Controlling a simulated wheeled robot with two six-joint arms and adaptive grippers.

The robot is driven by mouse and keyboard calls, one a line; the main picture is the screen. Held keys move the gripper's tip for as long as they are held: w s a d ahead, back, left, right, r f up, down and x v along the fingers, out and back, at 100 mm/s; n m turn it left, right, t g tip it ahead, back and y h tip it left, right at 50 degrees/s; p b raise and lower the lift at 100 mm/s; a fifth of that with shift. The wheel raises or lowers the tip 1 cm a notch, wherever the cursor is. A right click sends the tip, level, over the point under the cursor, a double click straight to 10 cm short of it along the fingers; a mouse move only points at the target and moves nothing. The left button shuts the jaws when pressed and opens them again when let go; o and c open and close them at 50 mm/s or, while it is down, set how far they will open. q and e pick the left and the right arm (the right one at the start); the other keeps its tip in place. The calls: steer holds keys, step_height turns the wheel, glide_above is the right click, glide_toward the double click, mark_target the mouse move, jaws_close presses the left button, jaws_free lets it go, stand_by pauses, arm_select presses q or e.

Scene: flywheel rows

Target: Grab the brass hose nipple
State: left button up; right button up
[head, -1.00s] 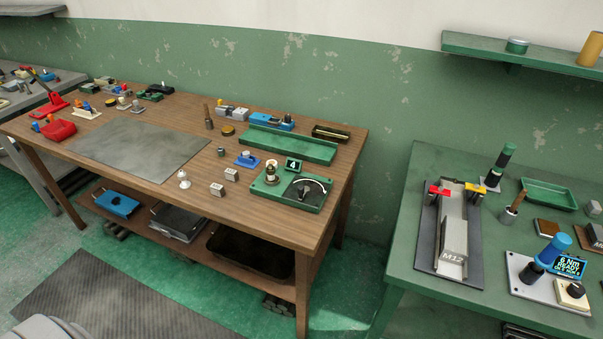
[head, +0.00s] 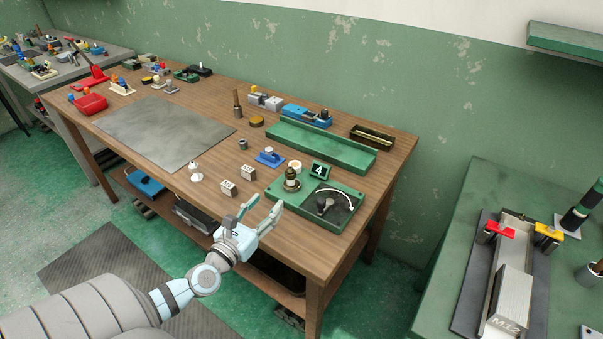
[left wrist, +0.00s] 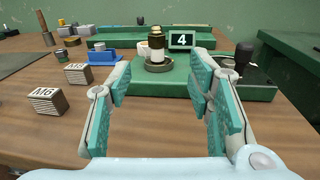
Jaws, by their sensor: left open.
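What looks like the brass hose nipple (head: 291,179) stands upright in a dark round seat at the left of a green dial unit (head: 335,222). In the left wrist view the brass piece (left wrist: 156,38) has a dark top and shows beyond the fingers, near the middle. My left gripper (head: 264,211) is open and empty, over the table's front edge, short of the green unit. In the left wrist view its teal-padded fingers (left wrist: 161,85) stand apart with the brass piece between them in line of sight, not touched. My right gripper is not in view.
Two blocks marked M6 (head: 228,188) and M8 (head: 248,173) stand left of the unit. Behind are a blue fixture (head: 269,157) and a long green tray (head: 325,150). A display (head: 319,170) reading 4 stands beside the brass piece. A grey mat (head: 165,134) leaves bare room at left.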

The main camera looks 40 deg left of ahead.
mark_target(288, 178)
arm_select(q)
steer(key=w, duration=0.3)
steer(key=shift+a+r+n, duration=0.2)
steer(key=shift+a+n, duration=0.1)
steer(key=w, duration=0.4)
steer(key=shift+w+a+r, duration=0.15)
steer(key=shift+w+a, duration=0.1)
steer(key=shift+w, duration=0.15)
steer(key=w+b, duration=0.1)
steer(key=w, duration=0.1)
steer(key=w+f+b, duration=0.1)
steer(key=w, duration=0.1)
steer(key=w+a+b, duration=0.1)
steer(key=shift+w+a+f, duration=0.1)
steer(key=shift+w+f, duration=0.25)
steer(key=shift+w, duration=0.05)
steer(key=shift+w+r, duration=0.1)
steer(key=shift+w, duration=0.1)
steer(key=shift+r, duration=0.1)
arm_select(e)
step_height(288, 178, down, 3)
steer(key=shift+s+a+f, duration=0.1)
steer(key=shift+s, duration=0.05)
arm_select(q)
steer(key=shift+s, duration=0.1)
jaws_close()
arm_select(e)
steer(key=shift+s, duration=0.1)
